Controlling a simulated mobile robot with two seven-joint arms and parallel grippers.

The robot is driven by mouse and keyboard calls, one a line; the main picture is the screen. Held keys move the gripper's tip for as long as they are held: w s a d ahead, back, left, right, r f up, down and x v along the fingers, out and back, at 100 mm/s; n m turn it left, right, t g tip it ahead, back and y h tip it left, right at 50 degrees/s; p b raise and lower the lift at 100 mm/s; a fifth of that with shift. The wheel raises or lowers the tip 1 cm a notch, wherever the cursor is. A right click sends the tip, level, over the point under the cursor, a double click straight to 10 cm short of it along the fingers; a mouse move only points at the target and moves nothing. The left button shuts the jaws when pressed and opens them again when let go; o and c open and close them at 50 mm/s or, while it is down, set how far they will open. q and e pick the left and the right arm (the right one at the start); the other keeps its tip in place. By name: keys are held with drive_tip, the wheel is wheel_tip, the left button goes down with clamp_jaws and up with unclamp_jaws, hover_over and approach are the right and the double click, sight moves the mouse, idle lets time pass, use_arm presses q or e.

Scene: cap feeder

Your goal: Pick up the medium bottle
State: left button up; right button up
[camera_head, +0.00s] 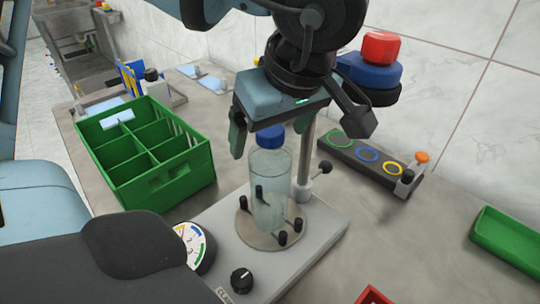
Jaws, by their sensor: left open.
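The medium bottle (270,185) is clear with a blue cap (270,137). It stands upright on the round plate (245,229) of a grey machine base, among short black pegs. My left gripper (297,135) is above the bottle, pointing down. Its two fingers are spread apart, one to the left of the cap and the other to the right. The gripper holds nothing, and I cannot tell whether a finger touches the cap. My right gripper is not in view.
A green divided crate (163,186) stands at the left. A post with a red-and-blue head (375,70) rises behind the bottle. A strip with coloured rings (367,155) lies to the right. A green tray (508,238) is at the right edge, and a red container (373,296) at the bottom.

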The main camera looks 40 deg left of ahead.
sight(270, 181)
use_arm(q)
drive_tip(key=x, duration=0.3)
drive_tip(key=shift+f, duration=0.15)
clamp_jaws()
idle(0.5)
